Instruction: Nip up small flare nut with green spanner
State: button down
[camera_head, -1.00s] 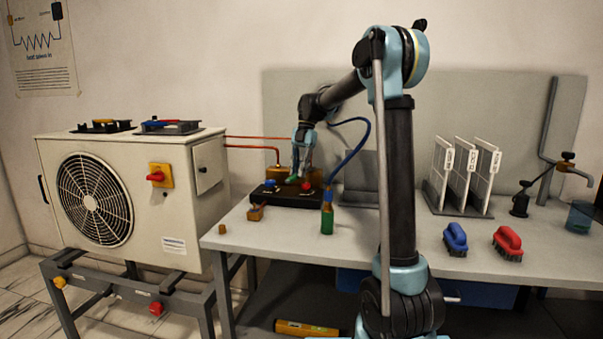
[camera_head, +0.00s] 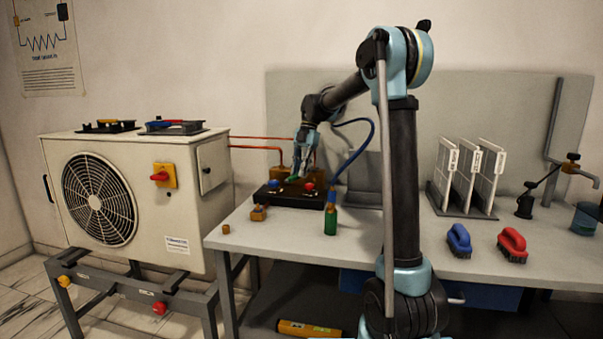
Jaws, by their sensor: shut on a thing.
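My gripper (camera_head: 303,168) reaches down at the back left of the bench, over a dark base with a brass-coloured block. It is shut on a small green piece (camera_head: 296,179), which looks like the green spanner. The spanner's jaw end is too small and partly hidden to make out. The small flare nut cannot be told apart among the fittings there. I cannot tell whether the spanner touches a nut.
The dark base (camera_head: 290,200) carries a blue knob (camera_head: 274,184) and a red knob (camera_head: 309,187). Blue (camera_head: 459,239) and red (camera_head: 512,244) brushes lie at right. The bench's front middle is clear.

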jog(key=shift+a, duration=0.15)
jog(key=shift+s+d+n+h, duration=0.3)
jog(key=shift+s+d+n, duration=0.05)
jog(key=shift+d+n, duration=0.45)
dwell(0.6)
jog(key=shift+s, duration=0.1)
jog(key=shift+s+a, duration=0.35)
jog(key=shift+s, duration=0.4)
jog(key=shift+s+a, duration=0.3)
jog(key=shift+s, duration=0.4)
jog(key=shift+s+a, duration=0.35)
jog(key=shift+s, duration=0.4)
jog(key=shift+r, duration=0.1)
jog(key=shift+r, duration=2.15)
